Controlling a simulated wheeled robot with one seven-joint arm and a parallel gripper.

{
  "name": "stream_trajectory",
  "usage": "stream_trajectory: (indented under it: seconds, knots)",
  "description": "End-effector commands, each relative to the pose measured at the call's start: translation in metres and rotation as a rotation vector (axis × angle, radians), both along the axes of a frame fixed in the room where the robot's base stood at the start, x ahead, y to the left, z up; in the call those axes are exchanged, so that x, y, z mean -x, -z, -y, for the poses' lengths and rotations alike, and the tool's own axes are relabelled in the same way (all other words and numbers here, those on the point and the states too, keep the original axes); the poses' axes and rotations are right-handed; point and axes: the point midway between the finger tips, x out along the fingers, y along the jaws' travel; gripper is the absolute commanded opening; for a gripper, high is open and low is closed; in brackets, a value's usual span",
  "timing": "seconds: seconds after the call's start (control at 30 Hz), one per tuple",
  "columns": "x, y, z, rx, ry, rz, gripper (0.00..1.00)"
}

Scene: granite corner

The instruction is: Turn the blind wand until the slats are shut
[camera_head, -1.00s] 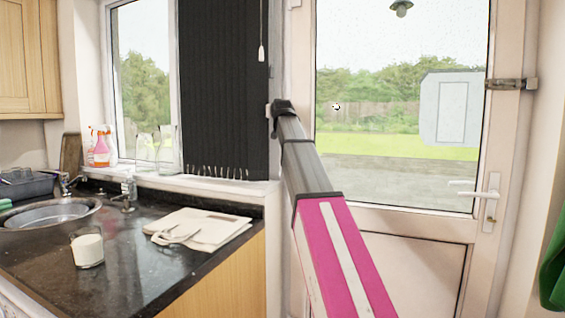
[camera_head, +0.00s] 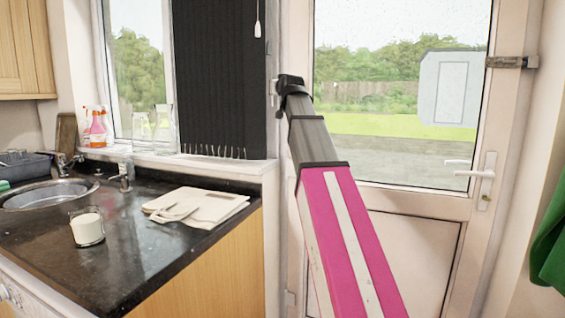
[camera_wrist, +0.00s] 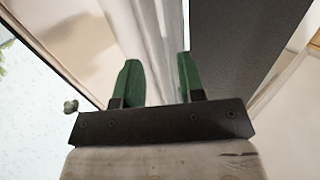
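The dark vertical blind (camera_head: 220,85) hangs over the right part of the window, and its edge shows in the wrist view (camera_wrist: 240,40). A thin white cord or wand with a thicker white end (camera_head: 258,28) hangs in front of the blind near its right edge; its top is out of frame. My gripper (camera_wrist: 157,62) shows two green fingers standing apart with nothing between them. Pale window or door framing lies behind them. In the head view the end of my arm is below and right of the white end, and the fingers are mostly hidden.
A black worktop (camera_head: 130,225) at left bears a glass of white liquid (camera_head: 87,228), folded cloth (camera_head: 200,207) and sink (camera_head: 50,193). Bottles and glasses stand on the sill. A glazed white door (camera_head: 400,200) with a handle (camera_head: 458,172) is behind my arm.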

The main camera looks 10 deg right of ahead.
Motion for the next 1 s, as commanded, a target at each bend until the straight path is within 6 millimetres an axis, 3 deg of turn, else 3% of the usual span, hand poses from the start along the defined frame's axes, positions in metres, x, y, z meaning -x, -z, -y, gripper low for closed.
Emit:
stream_trajectory:
  seconds: [0.03,0.13,0.6,0.87,1.0]
  knots:
    - [0.012,0.002,0.001,0.000,0.000,0.001,0.36]
    - [0.006,0.018,0.005,0.001,0.000,-0.003,0.36]
    - [-0.078,0.015,-0.005,0.001,-0.008,-0.001,0.36]
    - [-0.111,0.016,-0.008,0.000,-0.011,-0.001,0.36]
    - [-0.110,0.018,-0.008,-0.002,-0.042,-0.005,0.36]
